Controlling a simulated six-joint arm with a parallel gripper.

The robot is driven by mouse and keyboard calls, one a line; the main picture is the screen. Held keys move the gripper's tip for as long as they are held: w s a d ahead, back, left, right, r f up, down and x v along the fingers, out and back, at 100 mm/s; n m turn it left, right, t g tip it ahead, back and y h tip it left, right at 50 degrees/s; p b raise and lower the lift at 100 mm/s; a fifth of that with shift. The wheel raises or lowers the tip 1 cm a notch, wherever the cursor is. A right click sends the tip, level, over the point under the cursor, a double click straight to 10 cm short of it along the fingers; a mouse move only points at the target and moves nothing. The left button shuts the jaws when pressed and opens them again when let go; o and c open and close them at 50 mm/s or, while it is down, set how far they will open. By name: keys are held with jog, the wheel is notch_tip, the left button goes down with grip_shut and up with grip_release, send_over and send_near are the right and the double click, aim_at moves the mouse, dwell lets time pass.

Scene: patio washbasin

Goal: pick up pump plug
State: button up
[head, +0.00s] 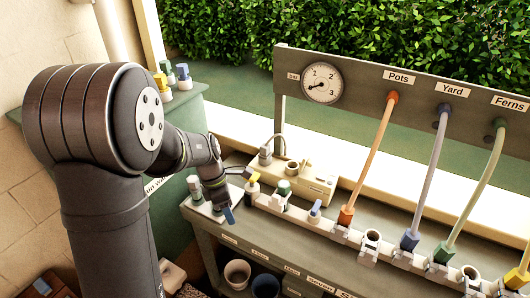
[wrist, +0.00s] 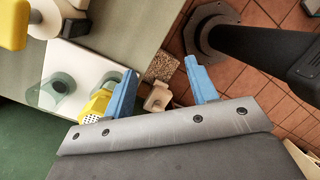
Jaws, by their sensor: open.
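I cannot tell for sure which plug is the pump plug. A grey plug (head: 265,155) with a thin looping cord stands by the cream box (head: 318,187) at the back of the bench. A yellow-topped plug (head: 252,180) stands at the left end of the white socket rail (head: 330,228). My gripper (head: 228,214) is open and empty, pointing down by the bench's left front corner. A yellow piece (wrist: 97,105) is partly hidden behind the left finger.
A white plate (wrist: 62,62) with pale green plugs lies left of my fingers. Several hoses, including an orange one (head: 370,150), rise from the rail to the board (head: 430,90). Cups (head: 237,272) sit on the shelf below. Tiled floor (wrist: 270,90) lies right of the bench.

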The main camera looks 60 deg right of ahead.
jog(key=w+d+r+m+t+h, duration=0.5)
jog(key=d+r+m+t, duration=0.1)
jog(key=d+r+m, duration=0.25)
jog(key=m+g+h, duration=0.3)
jog(key=m+h, duration=0.5)
jog(key=m, duration=1)
send_near(263, 151)
jog(key=x, duration=0.4)
jog(key=shift+s+d+r, duration=0.1)
jog(key=shift+r, duration=0.05)
jog(key=shift+f+m, duration=0.25)
jog(key=shift+f, duration=0.1)
jog(key=shift+d+f, duration=0.15)
jog(key=shift+d, duration=0.05)
jog(key=shift+r+x, duration=0.2)
jog(key=shift+x, duration=3.3)
jog(key=shift+d, duration=0.1)
jog(key=c, duration=0.9)
